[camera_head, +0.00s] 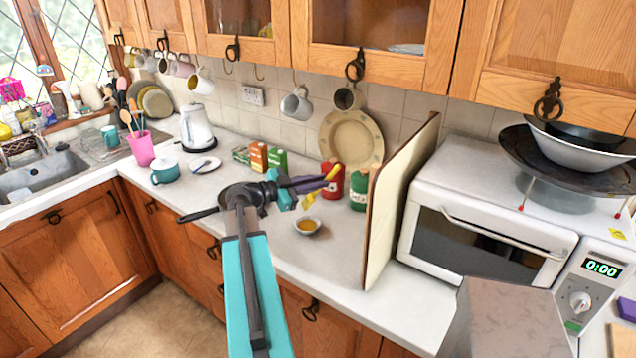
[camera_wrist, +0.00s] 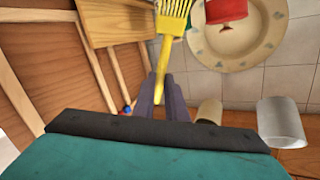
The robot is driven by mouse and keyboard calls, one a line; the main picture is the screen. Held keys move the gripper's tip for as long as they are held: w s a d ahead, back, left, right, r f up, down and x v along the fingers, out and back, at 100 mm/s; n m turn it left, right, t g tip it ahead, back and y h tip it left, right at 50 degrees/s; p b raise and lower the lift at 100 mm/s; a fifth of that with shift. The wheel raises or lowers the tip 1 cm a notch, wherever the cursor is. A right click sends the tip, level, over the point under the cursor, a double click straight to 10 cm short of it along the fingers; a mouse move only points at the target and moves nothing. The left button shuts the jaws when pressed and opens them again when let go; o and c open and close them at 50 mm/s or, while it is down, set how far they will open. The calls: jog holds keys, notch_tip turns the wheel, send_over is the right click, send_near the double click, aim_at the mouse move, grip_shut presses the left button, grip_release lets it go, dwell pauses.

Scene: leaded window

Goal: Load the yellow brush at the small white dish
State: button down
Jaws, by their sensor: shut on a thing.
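The yellow brush (camera_head: 309,201) is held in my gripper (camera_head: 318,184), whose dark fingers are shut on its handle. In the head view the brush hangs in the air, its broad head low and its handle slanting up to the right. In the wrist view the brush (camera_wrist: 172,18) rises from between the fingertips (camera_wrist: 170,98), with its slotted head at the top edge. The small white dish (camera_head: 308,232) stands on the counter below the brush and holds something amber. The brush head appears above the dish and apart from it. The dish does not show in the wrist view.
An upright board (camera_head: 388,215) stands right of the dish, beside a white oven (camera_head: 480,235). Red (camera_head: 332,180) and green (camera_head: 359,190) containers stand behind the brush. A dark pan (camera_head: 240,190) lies left. Mugs hang above (camera_head: 297,105). The counter around the dish is clear.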

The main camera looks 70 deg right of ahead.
jog(key=shift+f, duration=0.1)
jog(key=shift+f+p, duration=0.3)
jog(key=shift+f, duration=2.6)
jog(key=shift+f+b, duration=0.55)
jog(key=shift+b, duration=0.25)
dwell(0.7)
jog(key=shift+r, duration=0.15)
notch_tip(320, 180, up, 7)
jog(key=b, duration=0.1)
jog(key=shift+b, duration=0.4)
dwell(0.6)
dwell(0.8)
